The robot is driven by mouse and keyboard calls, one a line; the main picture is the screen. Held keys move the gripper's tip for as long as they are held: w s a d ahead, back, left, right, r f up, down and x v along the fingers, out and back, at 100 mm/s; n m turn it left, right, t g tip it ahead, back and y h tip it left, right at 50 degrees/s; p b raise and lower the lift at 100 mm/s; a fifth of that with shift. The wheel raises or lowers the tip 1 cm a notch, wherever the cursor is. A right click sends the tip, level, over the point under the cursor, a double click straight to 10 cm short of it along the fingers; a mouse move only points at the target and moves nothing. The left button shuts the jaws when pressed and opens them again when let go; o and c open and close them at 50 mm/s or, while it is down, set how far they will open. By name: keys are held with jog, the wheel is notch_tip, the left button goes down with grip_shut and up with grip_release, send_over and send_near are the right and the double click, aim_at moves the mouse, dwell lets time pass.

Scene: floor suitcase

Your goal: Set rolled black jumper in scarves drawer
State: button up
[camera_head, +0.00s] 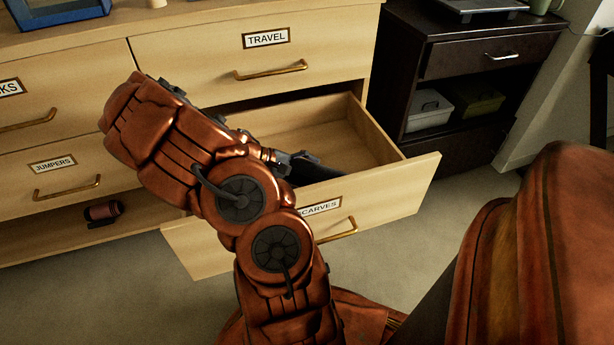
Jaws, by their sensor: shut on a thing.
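The scarves drawer (395,190) is pulled out from the lower right of the wooden dresser, and its label is partly covered by my arm. A black thing, apparently the rolled black jumper (318,171), shows inside the drawer outline, just behind its front panel. My gripper (290,163) is over the drawer at the jumper's left end and is shut on it. My arm hides most of the gripper and part of the jumper. I cannot tell whether the jumper touches the drawer floor. The visible back part of the drawer is empty.
The travel drawer (315,50) above and the jumpers drawer (60,172) to the left are shut. A small reddish-brown thing (103,211) sits low under the jumpers drawer. A dark cabinet (470,80) with boxes stands at right.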

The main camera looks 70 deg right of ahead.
jog(key=o, duration=1.3)
jog(key=p+v, duration=0.3)
jog(key=v, duration=0.9)
jog(key=shift+p, duration=0.3)
jog(key=shift+r, duration=0.1)
